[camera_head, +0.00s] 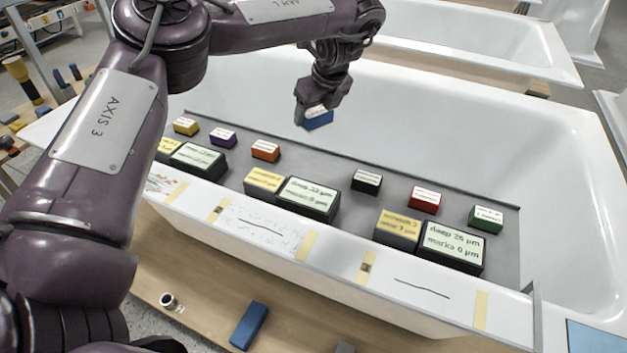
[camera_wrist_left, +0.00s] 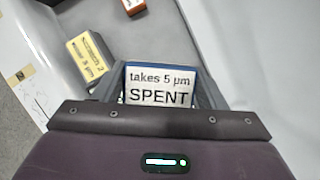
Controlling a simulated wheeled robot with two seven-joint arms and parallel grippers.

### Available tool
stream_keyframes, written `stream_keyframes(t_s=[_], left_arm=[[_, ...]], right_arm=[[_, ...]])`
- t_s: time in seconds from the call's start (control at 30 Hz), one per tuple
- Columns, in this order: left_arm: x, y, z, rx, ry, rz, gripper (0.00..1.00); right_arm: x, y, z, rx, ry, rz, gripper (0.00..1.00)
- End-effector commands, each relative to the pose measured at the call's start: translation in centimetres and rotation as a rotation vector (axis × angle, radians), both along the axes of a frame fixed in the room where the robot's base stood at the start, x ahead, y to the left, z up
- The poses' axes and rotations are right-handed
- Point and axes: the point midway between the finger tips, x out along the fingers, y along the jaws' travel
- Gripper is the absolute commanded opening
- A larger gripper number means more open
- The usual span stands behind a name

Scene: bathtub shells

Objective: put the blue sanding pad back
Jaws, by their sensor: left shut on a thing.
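My left gripper (camera_head: 314,112) is shut on the blue sanding pad (camera_head: 319,121) and holds it over the tub, above the far edge of the grey tray (camera_head: 320,165). In the left wrist view the pad (camera_wrist_left: 160,88) sits between the fingers, and its white label reads "takes 5 µm SPENT". On the tray a row holds yellow (camera_head: 186,126), purple (camera_head: 223,138), orange (camera_head: 265,150), black (camera_head: 366,181), red (camera_head: 425,199) and green (camera_head: 486,218) pads. A bare stretch lies between orange and black. My right gripper is not seen.
Display boxes (camera_head: 308,199) (camera_head: 452,247) and yellow-topped blocks (camera_head: 264,183) (camera_head: 398,229) stand along the tray's near side. Another blue block (camera_head: 249,325) lies on the wooden surface below, near a small white cup (camera_head: 168,300). The white tub (camera_head: 480,130) is open behind the tray.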

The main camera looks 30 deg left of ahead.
Motion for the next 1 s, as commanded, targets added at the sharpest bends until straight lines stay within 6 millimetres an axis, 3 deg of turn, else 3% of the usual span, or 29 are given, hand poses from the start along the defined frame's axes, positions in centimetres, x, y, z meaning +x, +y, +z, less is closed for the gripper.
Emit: stream_keyframes(t_s=[0.03,0.23,0.37,0.6,0.9,1.0], left_arm=[[0.6,0.5,0.3,-0.003,-0.006,-0.046,0.4],[1.8,1.4,2.4,0.0,-0.002,-0.197,0.4],[2.0,1.6,2.0,-0.001,0.003,-0.232,0.4],[1.9,1.6,-3.8,-0.001,0.009,-0.235,0.4],[2.0,1.6,-10.8,0.002,0.005,-0.235,0.4],[2.0,1.6,-12.1,0.002,0.004,-0.235,0.4]], right_arm=[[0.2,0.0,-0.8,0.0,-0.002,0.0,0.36],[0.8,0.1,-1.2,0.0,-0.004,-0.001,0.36],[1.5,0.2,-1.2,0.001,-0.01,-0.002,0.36],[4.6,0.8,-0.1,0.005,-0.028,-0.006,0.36],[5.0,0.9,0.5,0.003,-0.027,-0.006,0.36],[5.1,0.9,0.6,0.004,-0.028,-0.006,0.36]])
